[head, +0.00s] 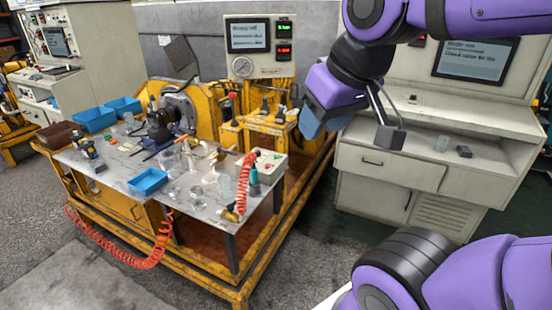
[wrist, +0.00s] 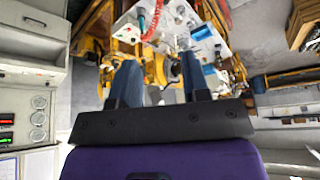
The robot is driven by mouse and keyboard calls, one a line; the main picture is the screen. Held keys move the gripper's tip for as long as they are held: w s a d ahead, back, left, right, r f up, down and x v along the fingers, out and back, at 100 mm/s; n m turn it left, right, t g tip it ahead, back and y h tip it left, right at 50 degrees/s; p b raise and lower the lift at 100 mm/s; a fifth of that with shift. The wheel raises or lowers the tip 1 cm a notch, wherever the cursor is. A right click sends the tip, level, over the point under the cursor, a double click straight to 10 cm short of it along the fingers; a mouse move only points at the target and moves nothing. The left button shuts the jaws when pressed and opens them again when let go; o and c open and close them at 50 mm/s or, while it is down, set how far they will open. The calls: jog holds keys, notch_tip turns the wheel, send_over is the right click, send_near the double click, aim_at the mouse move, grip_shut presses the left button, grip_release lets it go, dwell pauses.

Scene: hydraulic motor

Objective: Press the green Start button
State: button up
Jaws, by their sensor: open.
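A pale control box (head: 270,164) with small red and dark controls sits at the right end of the metal worktable (head: 132,172). I cannot make out a green Start button on it. In the wrist view a pale box (wrist: 181,14) with small controls shows at the top, beyond my fingers. My gripper (head: 322,125) is raised in the air to the right of the table, apart from the box. Its two blue fingers (wrist: 160,75) stand wide apart in the wrist view, with nothing between them.
A gauge panel (head: 260,47) with green and red readouts stands behind the yellow rig. A red coiled hose (head: 243,183) hangs beside the control box. Blue bins (head: 93,119) and glassware crowd the table. A pale console desk (head: 388,168) stands at right.

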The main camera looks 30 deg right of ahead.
grip_shut()
dwell(1.5)
